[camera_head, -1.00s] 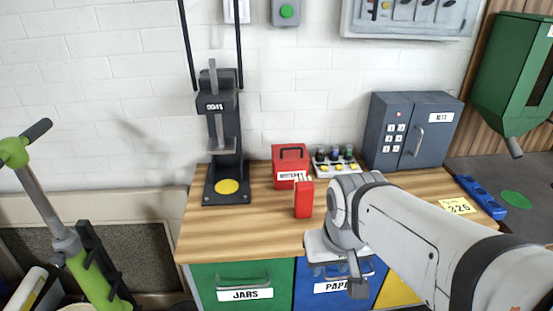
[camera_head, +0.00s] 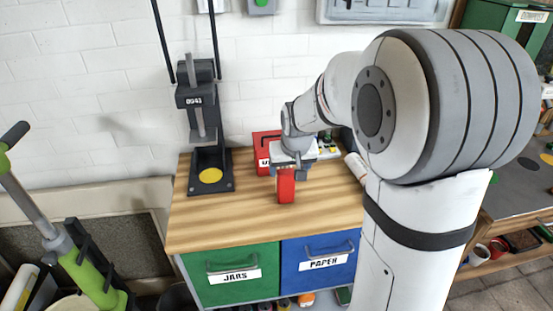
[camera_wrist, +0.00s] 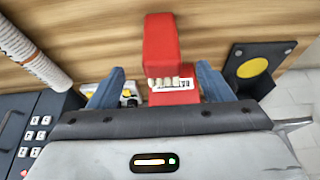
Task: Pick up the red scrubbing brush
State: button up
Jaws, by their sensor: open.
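The red scrubbing brush (camera_head: 286,187) stands on the wooden workbench, its upper end hidden by my gripper (camera_head: 288,170). In the wrist view the brush (camera_wrist: 160,42) shows as a red block with a row of pale bristles. My gripper (camera_wrist: 159,68) is open, its two blue-grey fingers apart on the left and right of the brush's bristle end. I cannot tell whether the fingertips are level with the brush or still above it. No contact shows.
A red labelled box (camera_head: 264,148) stands close behind the brush. A black press (camera_head: 208,150) with a yellow disc is to the left. A pale cylinder (camera_wrist: 35,48) and a grey keypad cabinet (camera_wrist: 38,130) show in the wrist view. The bench's front left (camera_head: 220,220) is clear.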

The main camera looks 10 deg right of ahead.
aim_at(285, 177)
jog(key=shift+w+f, duration=0.15)
jog(key=shift+w, duration=0.45)
jog(key=shift+w+f, duration=0.15)
jog(key=shift+w, duration=0.4)
jog(key=shift+w+f, duration=0.2)
jog(key=shift+f, duration=0.1)
jog(key=p+x, duration=0.1)
jog(key=x, duration=0.6)
jog(key=shift+s+a+f+p, duration=0.1)
jog(key=shift+s+f+p, duration=0.1)
jog(key=shift+p, duration=0.15)
jog(key=shift+c, duration=0.2)
jog(key=c, duration=1.2)
jog(key=shift+o, duration=0.2)
jog(key=shift+r, duration=0.1)
notch_tip(285, 177, up, 10)
jog(key=shift+f+b, duration=0.1)
jog(key=shift+b, duration=0.5)
